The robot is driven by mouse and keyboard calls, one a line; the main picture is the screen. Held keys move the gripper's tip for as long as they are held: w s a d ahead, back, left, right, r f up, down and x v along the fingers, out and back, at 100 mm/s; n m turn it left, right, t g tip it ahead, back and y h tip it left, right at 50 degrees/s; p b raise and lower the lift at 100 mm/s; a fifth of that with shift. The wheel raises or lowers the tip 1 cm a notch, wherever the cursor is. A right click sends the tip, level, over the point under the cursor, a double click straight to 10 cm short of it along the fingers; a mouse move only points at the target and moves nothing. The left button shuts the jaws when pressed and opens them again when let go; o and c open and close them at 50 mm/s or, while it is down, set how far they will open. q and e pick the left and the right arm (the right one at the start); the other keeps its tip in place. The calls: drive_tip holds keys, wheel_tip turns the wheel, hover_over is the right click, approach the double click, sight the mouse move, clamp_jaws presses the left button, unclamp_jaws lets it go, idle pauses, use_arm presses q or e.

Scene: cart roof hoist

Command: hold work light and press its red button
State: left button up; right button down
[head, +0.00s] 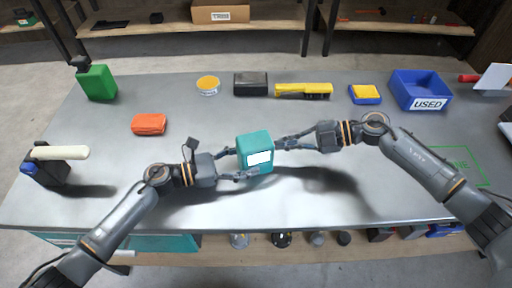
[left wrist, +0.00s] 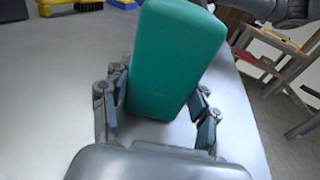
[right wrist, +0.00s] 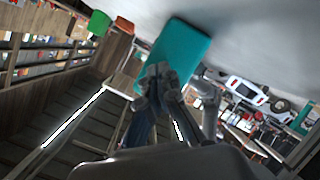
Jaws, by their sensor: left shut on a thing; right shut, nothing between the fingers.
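The work light is a teal box with a white front panel (head: 259,158), held up above the middle of the table. My left gripper (head: 243,163) is shut on it from the left. In the left wrist view the teal body (left wrist: 175,60) stands between the two fingers. My right gripper (head: 278,143) is shut and empty, with its fingertips at the light's right side. In the right wrist view the closed fingertips (right wrist: 160,75) overlap the teal face (right wrist: 182,45); I cannot tell if they touch. The red button is not visible in any view.
On the grey table (head: 330,205) are an orange cloth (head: 149,124), a green container (head: 97,82), a yellow-lidded tub (head: 208,85), a black box (head: 250,84), a yellow brush (head: 303,90) and a blue bin marked USED (head: 421,88). The front middle is clear.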

drive_tip(key=shift+w+d, duration=0.3)
drive_tip(key=shift+d, duration=0.85)
drive_tip(key=shift+w+d, duration=0.35)
drive_tip(key=shift+d, duration=0.75)
drive_tip(key=shift+w+d, duration=0.3)
drive_tip(key=shift+d, duration=0.85)
use_arm(q)
drive_tip(key=o, duration=1.4)
